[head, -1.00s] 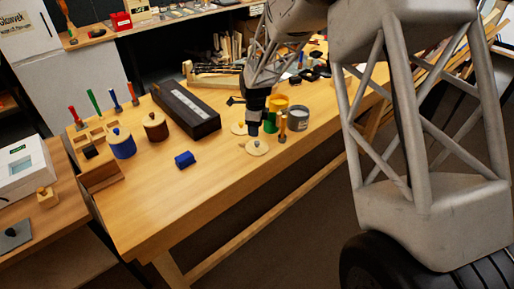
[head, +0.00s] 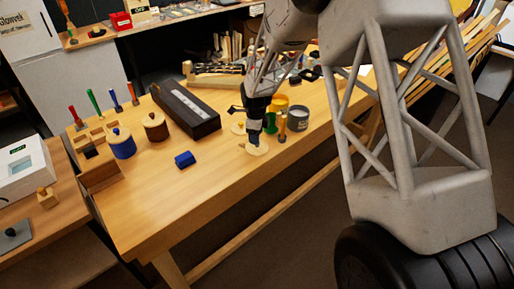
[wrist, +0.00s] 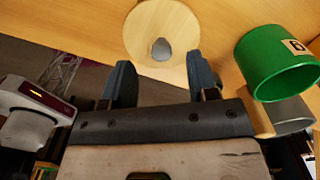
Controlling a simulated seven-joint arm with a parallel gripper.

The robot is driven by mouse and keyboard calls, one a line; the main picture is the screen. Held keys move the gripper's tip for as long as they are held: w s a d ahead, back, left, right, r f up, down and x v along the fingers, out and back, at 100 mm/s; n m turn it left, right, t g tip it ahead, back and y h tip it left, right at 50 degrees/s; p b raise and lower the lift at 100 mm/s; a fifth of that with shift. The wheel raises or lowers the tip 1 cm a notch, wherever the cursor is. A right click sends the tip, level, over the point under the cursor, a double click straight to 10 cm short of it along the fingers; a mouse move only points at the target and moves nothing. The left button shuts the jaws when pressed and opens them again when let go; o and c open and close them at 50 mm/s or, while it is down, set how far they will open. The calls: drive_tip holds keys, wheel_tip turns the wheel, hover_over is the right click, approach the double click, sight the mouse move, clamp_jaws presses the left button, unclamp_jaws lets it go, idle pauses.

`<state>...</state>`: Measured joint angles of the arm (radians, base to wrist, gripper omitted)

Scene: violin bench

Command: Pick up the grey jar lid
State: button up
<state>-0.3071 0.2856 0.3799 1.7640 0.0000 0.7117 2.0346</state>
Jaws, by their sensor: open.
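The grey jar lid is a round, pale wooden disc (wrist: 140,28) with a grey knob (wrist: 161,48), lying flat on the bench. In the head view the lid (head: 258,151) lies near the bench's front edge, and its knob is hidden by my gripper. My gripper (head: 255,142) points down over the lid; I cannot tell whether it touches it. In the wrist view my gripper (wrist: 160,72) is open and empty, its two dark fingers apart, with the knob showing just beyond and between the tips.
A green jar (wrist: 275,65) stands close to the right of the lid. A grey jar (head: 299,120) and a yellow jar (head: 280,103) are nearby. Another pale lid (head: 237,129) lies behind.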

drive_tip(key=shift+d+f, duration=0.1)
drive_tip(key=shift+f, duration=1.9)
drive_tip(key=shift+c, duration=0.5)
drive_tip(key=c, duration=0.9)
drive_tip(key=shift+r, duration=0.1)
clamp_jaws()
drive_tip(key=shift+r, duration=0.75)
wheel_tip(320, 180, up, 2)
drive_tip(key=shift+r, duration=0.1)
drive_tip(key=s+d, duration=0.2)
drive_tip(key=s, duration=0.5)
drive_tip(key=s+d+r, duration=0.1)
drive_tip(key=s+d, duration=0.1)
drive_tip(key=s, duration=0.6)
drive_tip(key=shift+d, duration=0.35)
drive_tip(key=shift+s, duration=0.1)
